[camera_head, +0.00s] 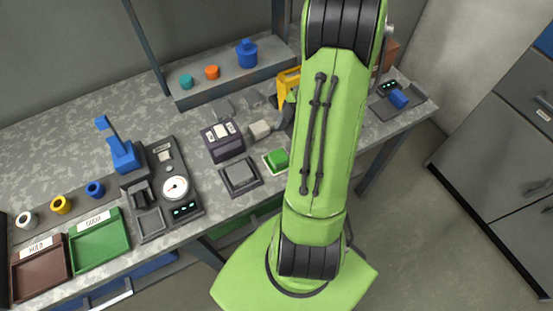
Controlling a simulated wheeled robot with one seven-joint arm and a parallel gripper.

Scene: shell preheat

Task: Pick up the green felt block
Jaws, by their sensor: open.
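The green felt block (278,158) sits on a small pale-edged pad near the front edge of the bench, just left of my large green arm. My gripper (284,117) is mostly hidden behind my arm. Only a small grey part of it seems to show at the arm's left edge, above and behind the green block. Its fingertips are not clearly visible, and I see nothing held. The green block appears clear of it.
A grey square plate (240,176) and a dark switch box (222,140) stand left of the block. A grey block (259,130) lies behind it. A blue block (398,98) rests on the right.

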